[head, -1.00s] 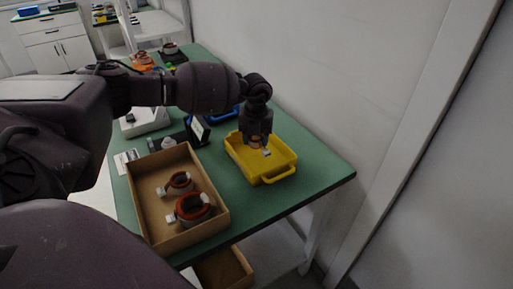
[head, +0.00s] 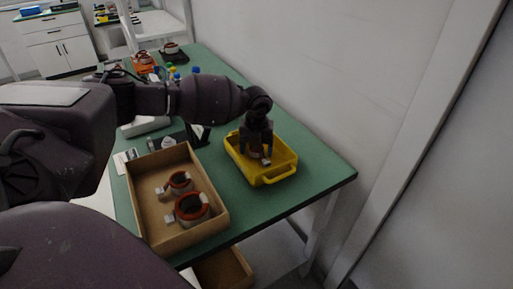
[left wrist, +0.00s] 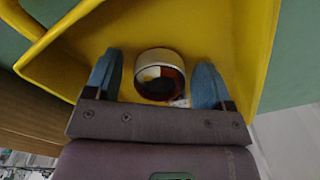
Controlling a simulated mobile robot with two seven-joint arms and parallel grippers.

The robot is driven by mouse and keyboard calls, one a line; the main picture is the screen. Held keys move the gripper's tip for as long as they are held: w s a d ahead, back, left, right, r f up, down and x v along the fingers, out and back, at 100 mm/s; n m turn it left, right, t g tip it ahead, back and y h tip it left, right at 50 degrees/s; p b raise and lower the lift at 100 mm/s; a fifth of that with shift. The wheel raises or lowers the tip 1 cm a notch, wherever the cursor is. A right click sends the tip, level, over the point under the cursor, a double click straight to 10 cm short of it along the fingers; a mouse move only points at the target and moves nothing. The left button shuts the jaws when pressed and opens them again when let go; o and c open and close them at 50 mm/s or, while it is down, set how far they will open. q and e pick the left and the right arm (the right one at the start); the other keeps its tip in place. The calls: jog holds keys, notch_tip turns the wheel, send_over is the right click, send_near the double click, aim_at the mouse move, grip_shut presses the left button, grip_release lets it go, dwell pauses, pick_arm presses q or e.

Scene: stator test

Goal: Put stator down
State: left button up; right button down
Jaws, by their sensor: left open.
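My left gripper (head: 259,158) is inside the yellow tray (head: 282,174), pointing down. In the left wrist view its two blue-tipped fingers (left wrist: 157,84) are spread wide, one on each side of a stator (left wrist: 159,57), with gaps between. That stator is a ring with a white rim and a dark red inside, in the yellow tray (left wrist: 238,40). In the head view the gripper mostly hides it. Two more stators with copper-red windings, one nearer (head: 192,209) and one farther (head: 180,183), sit in the cardboard box. My right gripper is not in view.
The cardboard box (head: 219,215) stands left of the yellow tray on the green table (head: 315,183). A dark stand (head: 197,136) is behind the box. More stators stand at the far end. A wall borders the right side.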

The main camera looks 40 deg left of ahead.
pick_arm(q)
jog(key=shift+r, duration=0.25)
notch_tip(320, 180, up, 6)
jog(key=shift+f+p, duration=0.1)
jog(key=shift+p, duration=0.45)
notch_tip(320, 180, up, 6)
jog(key=shift+f+p, duration=0.1)
jog(key=shift+p, duration=0.2)
